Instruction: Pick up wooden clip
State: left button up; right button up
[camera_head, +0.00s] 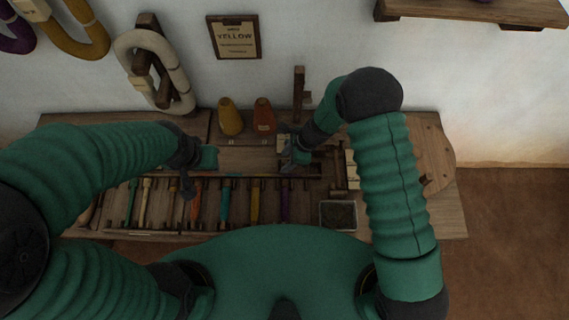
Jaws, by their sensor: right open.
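I cannot pick out the wooden clip with certainty; the items by my right gripper are small and dark. My right gripper (291,160) is open over the middle of the wooden bench (240,157), just in front of a small pale card (283,142). Nothing clear shows between its fingers. My right forearm covers part of the bench's right side.
Several coloured tools, including a teal one (225,205), lie in a front row. A dark tray (338,215) sits front right. A wooden post (299,95) rises behind my right gripper.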

jog(key=shift+x, duration=0.85)
jog(key=shift+w+a+f, duration=0.1)
jog(key=shift+a+f, duration=0.05)
jog(key=shift+f, duration=0.2)
grip_shut()
